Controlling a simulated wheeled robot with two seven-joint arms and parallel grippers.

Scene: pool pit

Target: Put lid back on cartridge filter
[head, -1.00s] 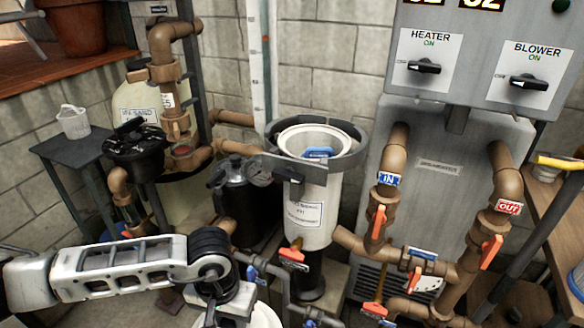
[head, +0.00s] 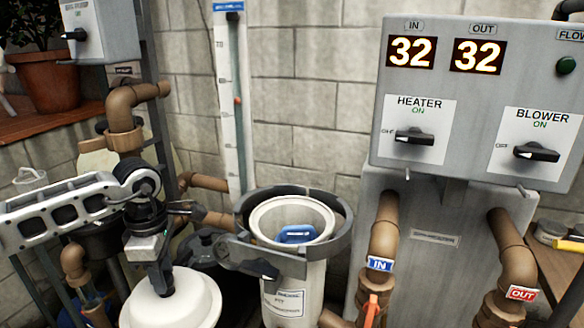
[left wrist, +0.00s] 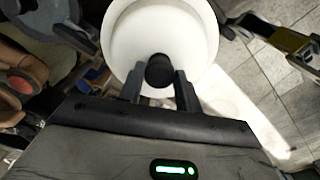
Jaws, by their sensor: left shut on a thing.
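The cartridge filter (head: 285,292) is an upright white cylinder with a dark grey clamp ring (head: 343,235) around its open top. A blue object (head: 297,234) shows inside the opening. The white round lid (head: 190,303) hangs at the lower left in the head view, left of the filter and lower than its rim. My left gripper (head: 165,288) is shut on the lid's dark knob from above. In the left wrist view the lid (left wrist: 125,35) fills the top middle, with the black knob (left wrist: 159,71) between the fingers.
A heater panel (head: 475,110) with IN and OUT pipes stands right of the filter. A white gauge strip (head: 232,105) is on the block wall behind. Brown pipes and a valve (head: 126,105) stand behind my left arm.

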